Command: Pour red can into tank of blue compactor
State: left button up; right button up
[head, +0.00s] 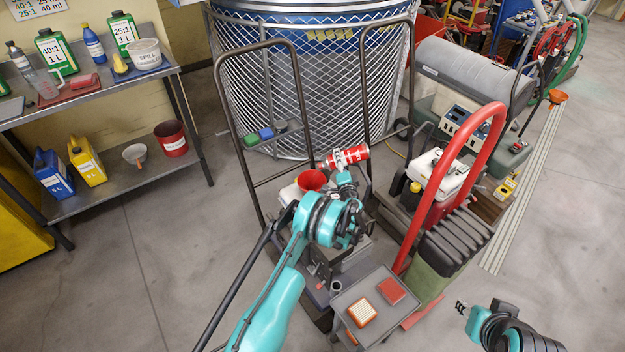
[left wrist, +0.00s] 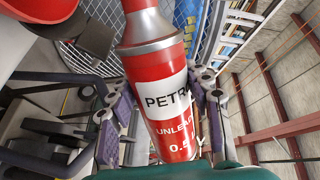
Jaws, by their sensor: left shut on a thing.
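My left gripper (head: 346,160) is shut on the red can (head: 357,153), which has a white label reading PETROL UNLEADED. The can lies tilted, close to level in the head view, its narrow neck pointing left above and beside a red funnel (head: 312,180). In the left wrist view the fingers clasp both sides of the can (left wrist: 165,95), and the funnel (left wrist: 30,25) shows at the top left. The funnel stands on a whitish tank (head: 288,194) of a machine largely hidden by my left arm. No liquid is visible. My right gripper (head: 461,308) is empty and appears open, low at the right.
A blue drum behind wire mesh (head: 310,80) stands behind. Dark tubular handles rise around the machine. Right are another machine with a white tank (head: 438,174) and a red hoop handle (head: 455,150). A grey cart (head: 350,325) stands in front; a shelf (head: 110,185) at left.

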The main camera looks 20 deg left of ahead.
pick_arm(q)
jog(key=shift+s+a+f+n, duration=0.1)
jog(key=shift+s+a+n, duration=0.1)
jog(key=shift+a+n, duration=0.35)
jog(key=shift+s+a+f+n, duration=0.1)
jog(key=shift+s+a+n, duration=0.1)
jog(key=shift+n, duration=0.55)
dwell(0.4)
